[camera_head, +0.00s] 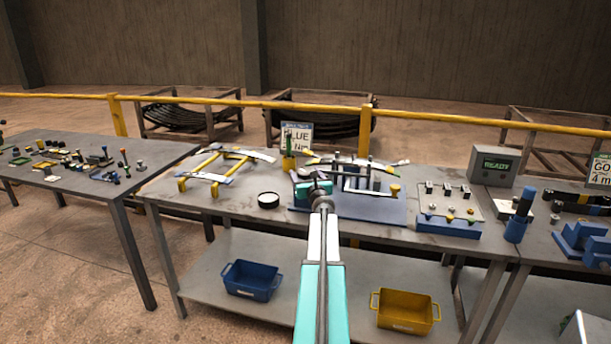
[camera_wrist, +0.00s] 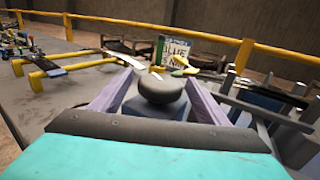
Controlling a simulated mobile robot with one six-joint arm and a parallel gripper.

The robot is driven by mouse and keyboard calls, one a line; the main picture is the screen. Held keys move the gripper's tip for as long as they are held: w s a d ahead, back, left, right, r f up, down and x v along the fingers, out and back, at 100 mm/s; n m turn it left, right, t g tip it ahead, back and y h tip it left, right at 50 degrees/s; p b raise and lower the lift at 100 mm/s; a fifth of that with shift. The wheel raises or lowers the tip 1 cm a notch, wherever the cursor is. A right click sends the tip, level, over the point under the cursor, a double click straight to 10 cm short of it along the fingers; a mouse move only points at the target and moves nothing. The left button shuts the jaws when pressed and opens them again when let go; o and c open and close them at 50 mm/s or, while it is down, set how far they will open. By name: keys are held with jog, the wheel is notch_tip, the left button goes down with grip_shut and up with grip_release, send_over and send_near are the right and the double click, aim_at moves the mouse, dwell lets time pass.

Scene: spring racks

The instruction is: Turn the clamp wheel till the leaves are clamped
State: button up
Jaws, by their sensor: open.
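A fixture on a blue base plate (camera_head: 375,210) stands on the middle bench, with grey uprights and slim metal leaves (camera_head: 350,162) across it. My gripper (camera_head: 312,187) is at the fixture's left end and hides part of it. In the wrist view, my gripper (camera_wrist: 158,82) has its two pale purple fingers spread. A dark round knob (camera_wrist: 161,89), which looks like the clamp wheel, shows between them on a blue block. I cannot tell whether the fingers touch it. The leaves and uprights (camera_wrist: 268,104) also show at right in the wrist view. Whether the leaves are clamped is not clear.
A sign (camera_head: 297,136) stands behind. A tray of parts (camera_head: 448,228) and a grey READY box (camera_head: 494,165) stand right. Blue (camera_head: 252,280) and yellow (camera_head: 405,311) bins sit below.

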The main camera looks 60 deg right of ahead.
jog(key=c, duration=1)
jog(key=shift+c, duration=0.2)
jog(key=shift+f+m+g+h+b, duration=0.1)
jog(key=shift+m+g+h+b, duration=1.75)
jog(key=shift+g, duration=0.35)
jog(key=shift+m+g+h+b, duration=0.35)
jog(key=shift+m+g+b, duration=0.35)
jog(key=shift+g, duration=0.3)
jog(key=shift+w+m+g+h+b, duration=0.15)
jog(key=shift+m+g+h+b, duration=0.35)
jog(key=shift+g, duration=0.6)
jog(key=shift+m+g+b, duration=0.9)
jog(key=shift+m+g, duration=0.65)
jog(key=shift+g, duration=0.55)
jog(key=shift+m+g+b, duration=0.35)
jog(key=shift+m+g, duration=0.35)
jog(key=shift+g, duration=0.9)
